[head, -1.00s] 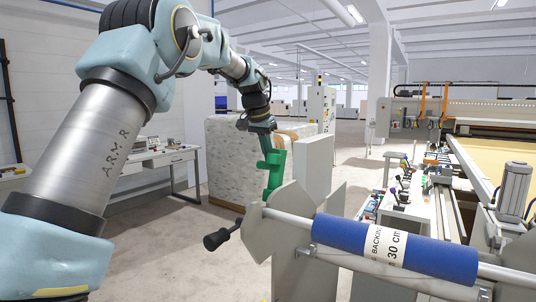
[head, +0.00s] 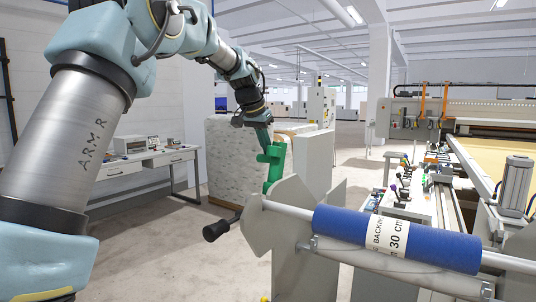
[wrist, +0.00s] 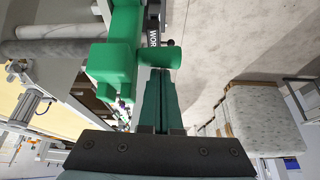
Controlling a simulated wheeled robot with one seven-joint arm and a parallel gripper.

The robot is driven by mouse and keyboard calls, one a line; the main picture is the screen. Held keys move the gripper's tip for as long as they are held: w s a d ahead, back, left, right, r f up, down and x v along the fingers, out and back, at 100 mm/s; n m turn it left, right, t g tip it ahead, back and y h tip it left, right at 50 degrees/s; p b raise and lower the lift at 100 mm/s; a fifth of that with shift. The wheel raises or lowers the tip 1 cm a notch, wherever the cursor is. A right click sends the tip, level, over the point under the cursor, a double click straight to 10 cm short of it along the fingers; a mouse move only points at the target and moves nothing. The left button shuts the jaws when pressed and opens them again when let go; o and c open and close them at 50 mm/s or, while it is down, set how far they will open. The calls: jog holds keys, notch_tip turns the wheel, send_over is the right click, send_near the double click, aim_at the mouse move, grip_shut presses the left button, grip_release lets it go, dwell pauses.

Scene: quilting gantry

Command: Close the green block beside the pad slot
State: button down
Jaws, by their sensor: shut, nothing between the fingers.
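In the head view the green block (head: 274,160) stands beyond the left end of the roller stand, partly behind its grey plate. It is an upright green piece with a side lug. In the wrist view the green block (wrist: 112,62) is up close, with a rounded green stub on its right side. My gripper (wrist: 159,72) is shut and empty, its fingertips right at that stub; I cannot tell whether they touch it. In the head view my gripper (head: 264,138) is at the block's upper left. I cannot make out a pad slot.
A blue backing roll (head: 450,248) on a bar fills the front right, with a black crank handle (head: 216,232) at left. A grey panel (head: 313,160) stands behind the block. A wrapped bale (head: 230,165) and a white bench (head: 150,165) are behind. Floor is clear at front left.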

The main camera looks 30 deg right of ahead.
jog(key=shift+s+a+t+h+b, duration=0.1)
jog(key=shift+a+t+h+b, duration=0.25)
jog(key=shift+b, duration=0.45)
jog(key=shift+s+t+h+b, duration=0.15)
jog(key=shift+h+b, duration=0.3)
jog(key=shift+b, duration=0.3)
